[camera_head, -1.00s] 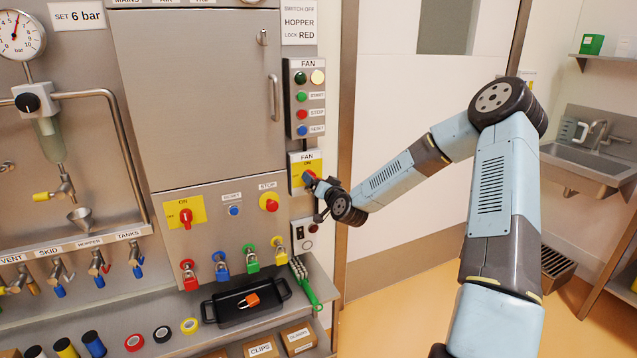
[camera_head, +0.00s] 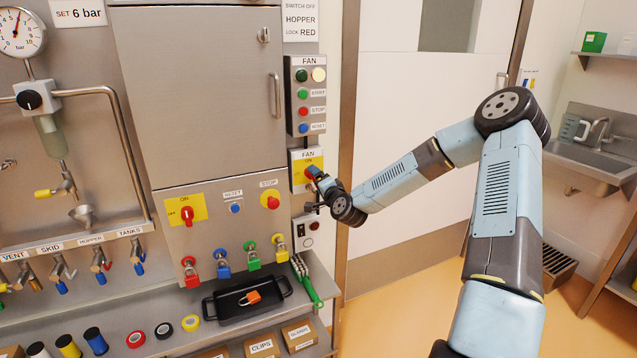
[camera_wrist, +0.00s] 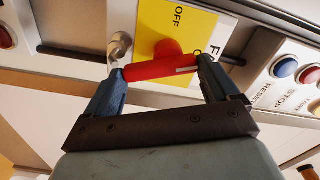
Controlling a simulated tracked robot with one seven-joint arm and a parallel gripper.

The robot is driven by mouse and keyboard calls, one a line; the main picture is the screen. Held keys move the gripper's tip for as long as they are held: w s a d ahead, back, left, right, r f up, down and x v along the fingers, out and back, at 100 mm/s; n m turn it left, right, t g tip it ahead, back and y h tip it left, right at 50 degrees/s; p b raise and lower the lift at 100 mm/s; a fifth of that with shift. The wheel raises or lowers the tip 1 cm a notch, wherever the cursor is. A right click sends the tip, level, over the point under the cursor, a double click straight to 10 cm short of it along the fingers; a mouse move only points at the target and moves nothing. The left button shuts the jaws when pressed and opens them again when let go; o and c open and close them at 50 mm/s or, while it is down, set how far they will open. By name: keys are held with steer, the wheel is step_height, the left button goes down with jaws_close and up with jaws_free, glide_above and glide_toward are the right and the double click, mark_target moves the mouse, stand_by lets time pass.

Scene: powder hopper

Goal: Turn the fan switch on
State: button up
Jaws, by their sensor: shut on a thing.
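The fan switch has a red handle (camera_wrist: 160,68) on a yellow plate (camera_wrist: 213,25) marked OFF and ON. In the wrist view the handle lies between the two blue fingers of my gripper (camera_wrist: 160,85), which is shut on it. The handle's white-marked end points towards the FAN label side, near the partly hidden ON lettering. In the head view the yellow plate (camera_head: 318,160) sits under a FAN label, with my gripper (camera_head: 319,187) in front of its lower part, hiding much of the handle.
A FAN button box (camera_head: 305,97) is just above the switch. A socket with a dark red button (camera_head: 307,235) is just below my gripper. Left are another red rotary switch (camera_head: 186,215), a stop button (camera_head: 270,202) and hanging padlocks (camera_head: 223,264).

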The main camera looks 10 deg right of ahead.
steer(key=shift+d+f, duration=0.2)
steer(key=shift+d, duration=0.05)
steer(key=o, duration=0.7)
steer(key=shift+c, duration=0.2)
steer(key=shift+o, duration=0.6)
steer(key=shift+a, duration=0.1)
steer(key=shift+s, duration=0.1)
steer(key=v, duration=1.3)
steer(key=shift+s, duration=0.3)
